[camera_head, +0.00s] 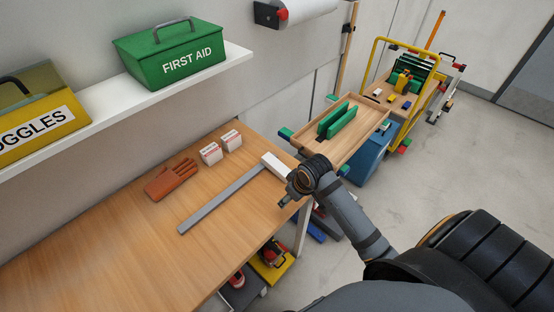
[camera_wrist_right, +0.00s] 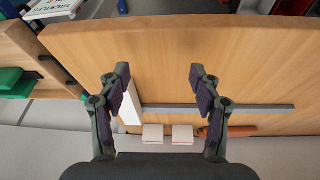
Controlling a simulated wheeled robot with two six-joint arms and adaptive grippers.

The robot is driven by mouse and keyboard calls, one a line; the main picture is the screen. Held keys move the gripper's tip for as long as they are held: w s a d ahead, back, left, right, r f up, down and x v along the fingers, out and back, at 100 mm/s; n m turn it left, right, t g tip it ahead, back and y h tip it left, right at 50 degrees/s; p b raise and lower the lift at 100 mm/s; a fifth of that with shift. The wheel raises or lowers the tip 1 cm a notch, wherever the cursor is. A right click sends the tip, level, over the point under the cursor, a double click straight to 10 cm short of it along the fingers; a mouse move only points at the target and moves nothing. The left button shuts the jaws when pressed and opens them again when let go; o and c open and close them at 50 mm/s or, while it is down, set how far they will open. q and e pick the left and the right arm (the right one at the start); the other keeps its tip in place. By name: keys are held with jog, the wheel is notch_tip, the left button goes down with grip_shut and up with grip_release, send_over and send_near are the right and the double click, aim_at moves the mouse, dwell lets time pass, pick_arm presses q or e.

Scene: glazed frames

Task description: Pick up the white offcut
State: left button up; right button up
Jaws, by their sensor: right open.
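A white block (camera_head: 275,165), likely the white offcut, lies on the wooden workbench (camera_head: 235,240) near its right end, at the far end of a long grey bar (camera_head: 220,199). In the right wrist view the white block (camera_wrist_right: 133,108) is partly hidden behind the left finger, close beside the end of the grey bar (camera_wrist_right: 240,107). I cannot tell whether they touch. My right gripper (camera_wrist_right: 159,70) is open and empty above the bench; in the head view (camera_head: 284,202) it is just in front of the block. My left gripper is not in view.
Two small white boxes (camera_head: 211,153) (camera_head: 232,141) and a brown glove (camera_head: 172,179) lie toward the wall. A wooden tray (camera_head: 365,130) with green panels stands beyond the bench end. A shelf above holds a green first aid box (camera_head: 170,55). The bench's near left is clear.

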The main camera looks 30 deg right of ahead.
jog(key=y, duration=0.1)
send_near(282, 168)
jog(key=shift+a+n+p, duration=0.3)
jog(key=shift+n+p, duration=0.05)
jog(key=shift+n, duration=0.05)
jog(key=x, duration=0.2)
jog(key=p+x, duration=0.1)
jog(key=x, duration=0.2)
jog(key=shift+w+r, duration=0.1)
jog(key=shift+w, duration=0.1)
jog(key=shift+f+p, duration=0.3)
jog(key=shift+f, duration=0.1)
jog(key=x, duration=0.2)
jog(key=p+x, duration=0.1)
jog(key=x, duration=0.1)
jog(key=shift+s+d, duration=0.25)
jog(key=shift+w+f, duration=0.15)
jog(key=shift+f, duration=0.15)
jog(key=c, duration=1.3)
jog(key=shift+o, duration=0.2)
jog(key=shift+r, duration=0.15)
